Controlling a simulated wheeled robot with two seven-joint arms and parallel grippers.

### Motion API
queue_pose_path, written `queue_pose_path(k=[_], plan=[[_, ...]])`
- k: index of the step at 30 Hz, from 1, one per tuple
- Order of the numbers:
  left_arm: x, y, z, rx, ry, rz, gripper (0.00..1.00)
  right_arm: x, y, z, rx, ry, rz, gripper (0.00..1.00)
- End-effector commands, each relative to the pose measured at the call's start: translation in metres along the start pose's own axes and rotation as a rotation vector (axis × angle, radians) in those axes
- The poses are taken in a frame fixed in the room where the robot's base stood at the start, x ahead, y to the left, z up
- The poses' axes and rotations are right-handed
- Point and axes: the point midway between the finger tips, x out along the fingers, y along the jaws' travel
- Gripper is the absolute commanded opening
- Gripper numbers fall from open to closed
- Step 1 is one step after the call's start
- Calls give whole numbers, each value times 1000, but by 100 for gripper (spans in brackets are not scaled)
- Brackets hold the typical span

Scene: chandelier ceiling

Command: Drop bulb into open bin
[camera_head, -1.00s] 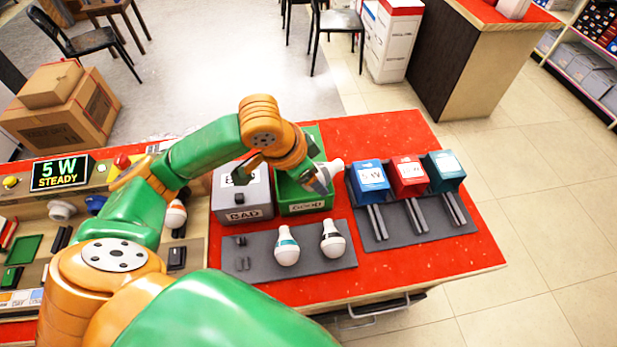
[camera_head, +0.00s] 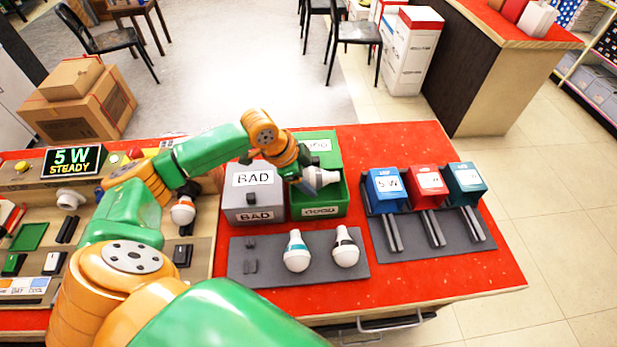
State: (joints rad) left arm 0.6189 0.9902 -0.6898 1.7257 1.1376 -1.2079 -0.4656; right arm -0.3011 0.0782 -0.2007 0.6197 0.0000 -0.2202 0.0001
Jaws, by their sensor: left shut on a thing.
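My left gripper (camera_head: 306,180) is shut on a white bulb (camera_head: 325,177). It holds the bulb over the open green GOOD bin (camera_head: 319,211), near the bin's right inner side; I cannot tell whether the bulb touches the bin. Two more bulbs, one with a teal band (camera_head: 296,252) and one with a black band (camera_head: 345,247), lie on a grey tray (camera_head: 318,274) in front of the bins. My right gripper does not show.
Blue (camera_head: 384,188), red (camera_head: 426,186) and teal (camera_head: 466,183) boxes with rails stand on a grey mat at right. A display (camera_head: 73,160) reads "5 W STEADY" at left. An orange-and-white bulb (camera_head: 183,211) stands at the test bench. Red tabletop lies bare behind the boxes.

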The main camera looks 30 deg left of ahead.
Motion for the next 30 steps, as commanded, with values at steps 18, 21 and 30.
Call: queue_pose_path(k=[18,21,30], plan=[[11,2,5,0,-1,1,100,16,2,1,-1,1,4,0],[11,3,5,0,-1,1,100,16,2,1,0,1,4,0],[-38,1,6,3,-1,-5,100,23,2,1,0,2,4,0]])
